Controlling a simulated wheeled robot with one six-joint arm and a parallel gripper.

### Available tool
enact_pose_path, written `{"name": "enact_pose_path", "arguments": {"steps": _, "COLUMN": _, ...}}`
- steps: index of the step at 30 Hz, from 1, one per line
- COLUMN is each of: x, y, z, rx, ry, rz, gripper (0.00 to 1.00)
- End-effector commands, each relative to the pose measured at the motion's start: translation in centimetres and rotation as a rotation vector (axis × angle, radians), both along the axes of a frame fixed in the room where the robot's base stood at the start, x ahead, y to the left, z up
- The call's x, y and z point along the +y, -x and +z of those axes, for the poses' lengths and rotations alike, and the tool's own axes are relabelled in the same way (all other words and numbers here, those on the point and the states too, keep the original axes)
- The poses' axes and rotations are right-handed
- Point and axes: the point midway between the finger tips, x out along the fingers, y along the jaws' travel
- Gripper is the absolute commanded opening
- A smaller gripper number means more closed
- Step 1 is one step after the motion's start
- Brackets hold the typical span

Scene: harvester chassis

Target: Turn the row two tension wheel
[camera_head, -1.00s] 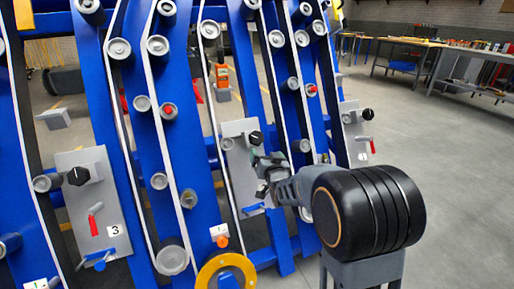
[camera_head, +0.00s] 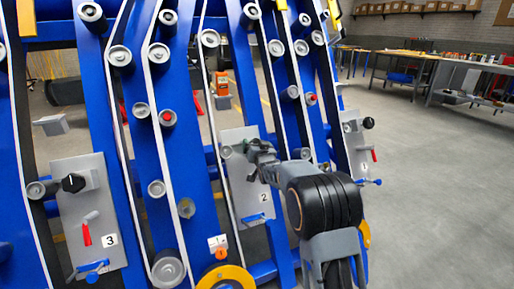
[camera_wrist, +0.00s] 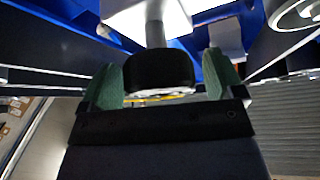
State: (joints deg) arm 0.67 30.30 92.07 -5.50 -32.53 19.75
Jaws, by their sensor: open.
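The row two tension wheel is a black round knob (camera_wrist: 158,72) on a grey shaft, seen in the wrist view coming out of a pale panel. In the head view the panel marked 2 (camera_head: 238,200) stands in the middle of the blue frame, and my gripper and wrist hide its knob. My gripper (camera_head: 243,148) is at the upper part of that panel. In the wrist view its two green fingertips (camera_wrist: 158,80) are open, one on each side of the knob. I cannot tell whether they touch it.
A panel marked 3 (camera_head: 75,215) with a black knob and red lever stands at the left. Another panel (camera_head: 355,150) with a black knob is at the right. Rollers and white belts run around the panels. Open floor (camera_head: 440,180) lies to the right.

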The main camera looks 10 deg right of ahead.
Motion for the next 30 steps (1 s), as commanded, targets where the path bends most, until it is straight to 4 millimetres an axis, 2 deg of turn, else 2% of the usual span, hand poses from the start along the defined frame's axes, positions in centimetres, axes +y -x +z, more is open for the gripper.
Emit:
{"name": "enact_pose_path", "arguments": {"steps": 10, "x": 0.02, "y": -0.2, "z": -0.02, "rx": 0.001, "ry": 0.0, "rz": 0.0, "gripper": 0.87}}
{"name": "enact_pose_path", "arguments": {"steps": 25, "x": 0.0, "y": -0.18, "z": -0.01, "rx": 0.001, "ry": 0.0, "rz": 0.0, "gripper": 0.39}}
{"name": "enact_pose_path", "arguments": {"steps": 30, "x": 0.01, "y": -0.18, "z": -0.01, "rx": 0.002, "ry": -0.007, "rz": -0.004, "gripper": 0.38}}
